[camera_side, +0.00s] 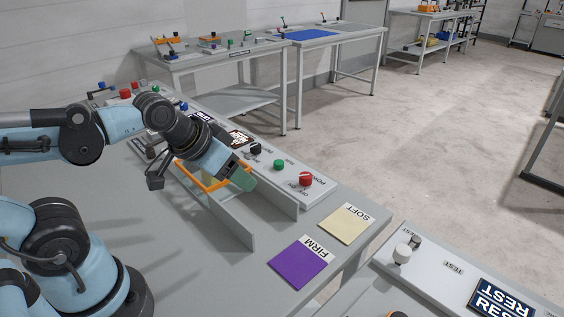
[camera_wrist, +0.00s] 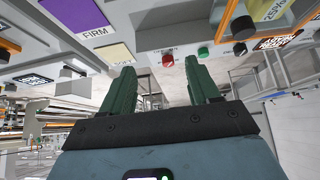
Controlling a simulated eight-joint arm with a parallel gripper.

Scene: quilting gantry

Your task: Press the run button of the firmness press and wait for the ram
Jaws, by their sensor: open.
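A grey console carries a row of controls. A green button (camera_side: 279,164), its small label hard to read, sits between a black knob (camera_side: 255,148) and a red control (camera_side: 305,179) marked POWER. The green button also shows in the wrist view (camera_wrist: 203,52), beyond the right fingertip. My gripper (camera_side: 244,180) has green fingers and is open and empty, above the grey-walled channel (camera_side: 228,217), left of the green button and apart from it. In the wrist view the spread fingers (camera_wrist: 160,66) point toward the control row. I cannot make out the ram.
A purple FIRM patch (camera_side: 299,263) and a cream SOFT patch (camera_side: 347,223) lie flat at the near end. An orange frame (camera_side: 190,176) stands beside my gripper. Another console with a white knob (camera_side: 402,253) is at lower right.

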